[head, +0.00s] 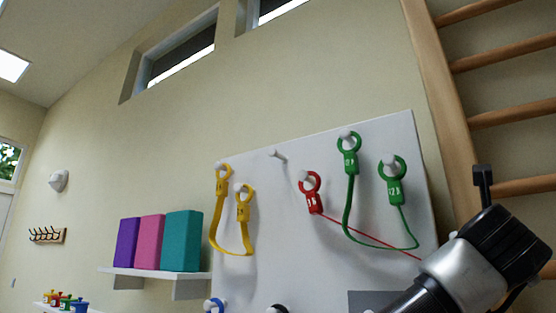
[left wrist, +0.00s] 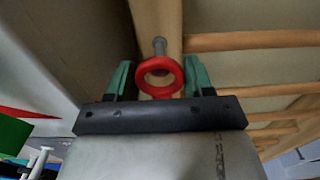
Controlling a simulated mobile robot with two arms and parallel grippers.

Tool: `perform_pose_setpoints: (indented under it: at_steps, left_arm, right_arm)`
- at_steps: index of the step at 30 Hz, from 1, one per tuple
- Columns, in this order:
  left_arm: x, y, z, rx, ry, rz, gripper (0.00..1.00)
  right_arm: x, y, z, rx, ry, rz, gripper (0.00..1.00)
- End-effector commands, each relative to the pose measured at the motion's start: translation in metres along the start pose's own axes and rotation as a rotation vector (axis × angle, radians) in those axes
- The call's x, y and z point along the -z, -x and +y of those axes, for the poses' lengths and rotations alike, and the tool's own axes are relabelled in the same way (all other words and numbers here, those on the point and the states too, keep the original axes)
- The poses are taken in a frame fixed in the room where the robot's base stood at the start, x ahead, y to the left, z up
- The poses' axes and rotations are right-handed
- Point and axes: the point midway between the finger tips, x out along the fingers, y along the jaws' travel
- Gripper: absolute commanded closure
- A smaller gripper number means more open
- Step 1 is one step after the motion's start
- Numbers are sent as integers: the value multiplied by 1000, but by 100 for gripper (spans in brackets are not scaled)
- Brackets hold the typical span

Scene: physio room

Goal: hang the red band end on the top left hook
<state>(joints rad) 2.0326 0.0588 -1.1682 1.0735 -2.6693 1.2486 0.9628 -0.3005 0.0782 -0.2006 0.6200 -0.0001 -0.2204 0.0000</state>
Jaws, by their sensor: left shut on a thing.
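A red ring-shaped band end (left wrist: 141,80) sits between the green fingers of my left gripper (left wrist: 160,82) in the left wrist view. A grey peg (left wrist: 159,45) shows just above it, in front of a wooden post; I cannot tell whether the ring touches it. In the head view a second red band end (head: 313,191) hangs on a board hook. Its thin red band (head: 372,237) runs taut down right to my arm, which hides the gripper's fingers. A bare white hook (head: 278,155) is left of it on the board. My right gripper is not seen.
The white board (head: 263,205) also holds a yellow band (head: 235,251) on two left hooks and a green band (head: 346,205) on two right hooks. Wooden wall bars (head: 447,120) stand at right. A shelf (head: 150,271) with coloured blocks is at left.

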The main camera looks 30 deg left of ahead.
Motion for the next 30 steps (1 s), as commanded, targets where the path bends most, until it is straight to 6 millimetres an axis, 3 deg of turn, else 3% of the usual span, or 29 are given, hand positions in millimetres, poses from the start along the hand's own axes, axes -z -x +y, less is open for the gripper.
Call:
perform_pose_setpoints:
  at_steps: [30]
  left_arm:
    - [-1, -25, 0, 0, 0, 0, 100]
  right_arm:
    - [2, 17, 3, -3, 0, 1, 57]
